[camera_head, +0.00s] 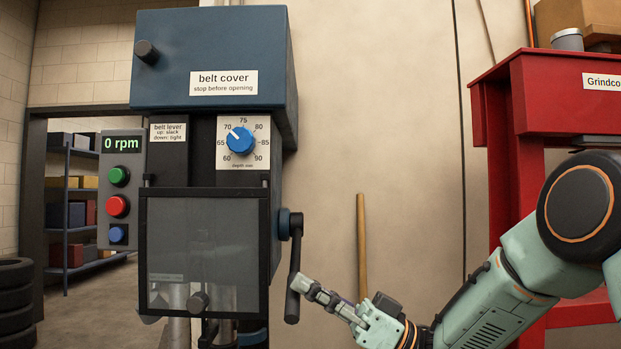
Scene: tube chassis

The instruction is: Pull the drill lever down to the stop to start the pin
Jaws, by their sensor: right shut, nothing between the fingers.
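The drill press stands at centre left, with a blue belt cover (215,60) on top. Its drill lever (294,262) is a dark bar on the right side of the head, hanging down from a blue hub (285,224). My right gripper (303,285) is shut and empty, with its fingertips at the lower part of the lever, on its right side. I cannot tell whether they touch it. A clear guard (203,245) covers the front, and the chuck behind it is only dimly visible. My left gripper is not in view.
A control panel (121,190) reads 0 rpm, with green, red and blue buttons. The blue depth dial (240,141) points near 70. A wooden handle (361,245) leans on the wall. Tyres (15,300) are stacked at far left.

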